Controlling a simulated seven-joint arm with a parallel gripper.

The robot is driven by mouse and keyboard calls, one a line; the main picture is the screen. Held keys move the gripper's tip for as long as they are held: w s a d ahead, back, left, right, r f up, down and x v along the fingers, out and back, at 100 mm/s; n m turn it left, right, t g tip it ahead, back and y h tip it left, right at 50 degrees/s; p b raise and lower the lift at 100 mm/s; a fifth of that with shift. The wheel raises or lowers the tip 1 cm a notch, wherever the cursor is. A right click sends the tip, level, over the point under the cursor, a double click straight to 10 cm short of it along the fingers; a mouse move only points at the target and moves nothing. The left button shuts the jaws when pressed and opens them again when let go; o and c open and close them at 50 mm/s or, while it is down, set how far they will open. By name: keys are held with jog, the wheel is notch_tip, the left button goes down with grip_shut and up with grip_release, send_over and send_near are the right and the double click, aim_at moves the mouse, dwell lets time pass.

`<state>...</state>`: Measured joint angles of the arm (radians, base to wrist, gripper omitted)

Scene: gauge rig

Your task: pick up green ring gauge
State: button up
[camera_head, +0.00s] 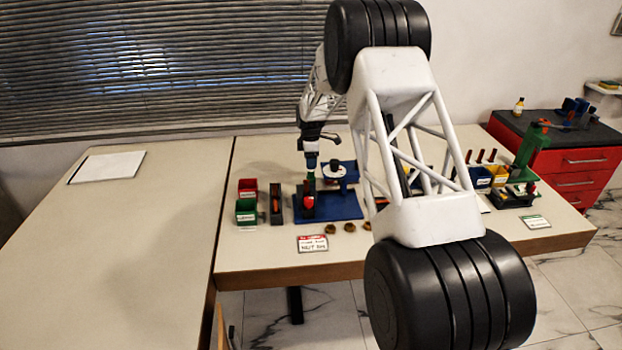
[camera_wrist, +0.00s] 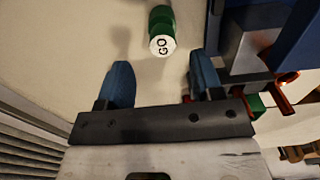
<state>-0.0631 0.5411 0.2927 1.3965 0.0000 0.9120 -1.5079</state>
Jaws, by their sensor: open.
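A small green cylinder with a white end face marked "GO" (camera_wrist: 162,38) is on the pale surface in the wrist view; it looks like the green gauge, but no ring hole is visible. My gripper (camera_wrist: 160,66) has two blue fingers spread apart with nothing between them. The green piece lies just beyond the fingertips, roughly centred between them and apart from both. In the head view my gripper (camera_head: 311,162) is over the left part of the blue rig. I cannot single out the gauge there.
The blue rig base (camera_head: 340,207) stands close right of my gripper in the wrist view. A red bin (camera_head: 247,187) and a green bin (camera_head: 246,211) stand to the left. Several brass nuts (camera_head: 349,227) lie in front. The left table (camera_head: 130,240) is mostly clear.

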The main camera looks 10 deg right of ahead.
aim_at(311, 171)
jog(key=shift+f, duration=0.2)
jog(key=shift+s+d+f, duration=0.1)
jog(key=shift+s+f, duration=0.05)
jog(key=shift+f, duration=2.4)
jog(key=c, duration=1)
jog(key=shift+c, duration=0.2)
jog(key=shift+r, duration=5)
